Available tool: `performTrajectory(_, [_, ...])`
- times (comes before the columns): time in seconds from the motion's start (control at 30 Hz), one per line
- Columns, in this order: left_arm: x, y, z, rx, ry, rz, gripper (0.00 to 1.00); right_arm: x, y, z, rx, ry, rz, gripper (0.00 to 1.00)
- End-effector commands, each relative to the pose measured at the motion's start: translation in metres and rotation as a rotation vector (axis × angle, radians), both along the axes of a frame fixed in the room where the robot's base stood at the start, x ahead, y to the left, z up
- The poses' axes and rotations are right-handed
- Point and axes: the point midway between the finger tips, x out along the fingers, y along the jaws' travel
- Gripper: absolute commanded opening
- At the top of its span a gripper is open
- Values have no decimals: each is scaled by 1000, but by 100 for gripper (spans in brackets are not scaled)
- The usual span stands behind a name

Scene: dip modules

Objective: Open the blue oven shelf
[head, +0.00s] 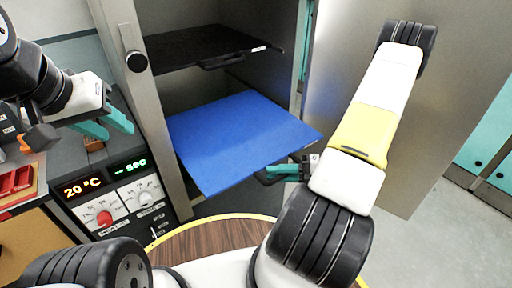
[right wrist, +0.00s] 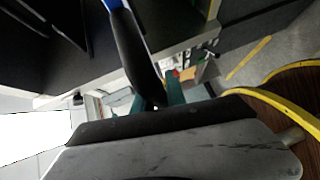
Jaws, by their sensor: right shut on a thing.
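The blue oven shelf (head: 240,140) lies level inside the open oven, its front edge reaching out past the opening. My right gripper (head: 282,170) is at that front edge, shut on the shelf's dark handle (head: 264,180). In the right wrist view the dark handle (right wrist: 135,50) runs between the teal fingers (right wrist: 163,95), and a bit of the blue shelf (right wrist: 114,4) shows at the top. My left gripper (head: 106,126) is open and empty, to the left of the oven above the control panel.
A black shelf (head: 200,46) with its own handle sits above the blue one. The oven door (head: 350,60) stands wide open on the right, behind my right arm. The control panel (head: 115,190) with dials and displays is at the left. A round wooden surface (head: 200,243) is in front.

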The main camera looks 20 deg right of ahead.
Motion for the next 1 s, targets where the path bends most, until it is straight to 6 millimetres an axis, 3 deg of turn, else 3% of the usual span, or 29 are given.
performTrajectory(0.3, [0,0,0,0,0,0,36,-36,-14,0,-1,1,-2,0])
performTrajectory(0.77, [0,0,0,0,0,0,36,-41,-16,-1,-3,0,-2,0])
performTrajectory(0.8, [0,0,0,0,0,0,36,-41,-16,0,-3,0,-2,22])
performTrajectory(0.87, [0,0,0,0,0,0,36,-41,-16,0,-3,0,-2,34])
performTrajectory(1.0, [0,0,0,0,0,0,36,-41,-16,0,-1,-1,-1,38])
